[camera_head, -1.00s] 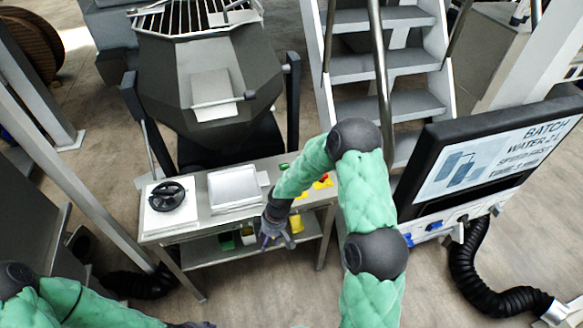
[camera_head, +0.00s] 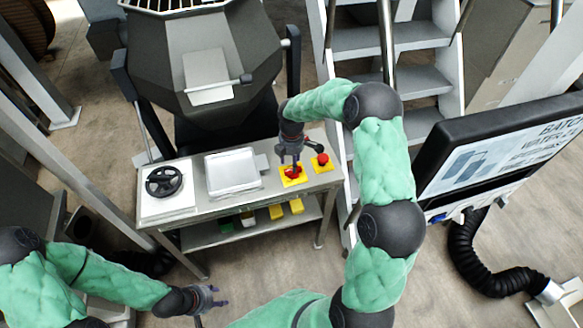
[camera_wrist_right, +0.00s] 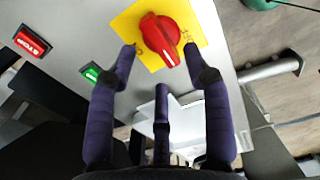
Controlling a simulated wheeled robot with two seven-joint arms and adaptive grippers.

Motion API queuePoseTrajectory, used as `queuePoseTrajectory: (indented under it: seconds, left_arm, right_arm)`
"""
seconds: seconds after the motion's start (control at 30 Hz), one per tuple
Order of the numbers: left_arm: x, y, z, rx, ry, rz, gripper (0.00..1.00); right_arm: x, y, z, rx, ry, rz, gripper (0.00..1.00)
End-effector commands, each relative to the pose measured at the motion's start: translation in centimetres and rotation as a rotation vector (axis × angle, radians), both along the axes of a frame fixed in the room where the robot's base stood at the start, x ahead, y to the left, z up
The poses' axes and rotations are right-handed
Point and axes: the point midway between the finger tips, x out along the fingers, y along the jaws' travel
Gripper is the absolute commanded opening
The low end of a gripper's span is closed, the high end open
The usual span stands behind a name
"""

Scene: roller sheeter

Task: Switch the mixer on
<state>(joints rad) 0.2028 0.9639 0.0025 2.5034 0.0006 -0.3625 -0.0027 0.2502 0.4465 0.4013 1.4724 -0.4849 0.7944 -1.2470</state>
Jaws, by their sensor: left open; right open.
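The mixer's red rotary switch (camera_wrist_right: 160,38) sits on a yellow plate (camera_wrist_right: 128,24) in the right wrist view; its small marks are hard to read. In the head view the red knob (camera_head: 292,173) is on the right part of the steel control table. My right gripper (camera_head: 291,157) is open above it, pointing down. In the wrist view its fingertips lie on either side of the knob's lower part, with gaps visible; contact cannot be told. My left gripper (camera_head: 208,299) is open and empty, low in front of the table. The dark mixer (camera_head: 170,65) stands behind the table.
A red STOP button (camera_wrist_right: 32,43) and a green button (camera_wrist_right: 91,73) are near the switch. Another red button on yellow (camera_head: 322,160) stands to its right. The table also carries a black handwheel (camera_head: 163,181) and a tray (camera_head: 233,187). A screen (camera_head: 500,160) is at right.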

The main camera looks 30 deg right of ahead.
Motion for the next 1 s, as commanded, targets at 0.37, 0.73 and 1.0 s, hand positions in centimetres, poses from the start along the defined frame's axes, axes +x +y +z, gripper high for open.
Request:
queuePoseTrajectory:
  seconds: [0.37,0.73,1.0]
  left_arm:
    - [0.0,0.0,-0.8,0.0,0.0,0.0,0.45]
    - [0.0,0.0,-0.8,0.0,0.0,0.0,0.45]
    - [0.0,0.0,-0.8,0.0,0.0,0.0,0.45]
  right_arm:
    - [0.1,0.0,-3.7,0.001,-0.002,0.0,0.5]
    - [0.0,0.0,-3.8,0.001,-0.002,-0.001,0.28]
    - [0.0,0.0,-3.8,0.001,-0.002,-0.001,0.0]
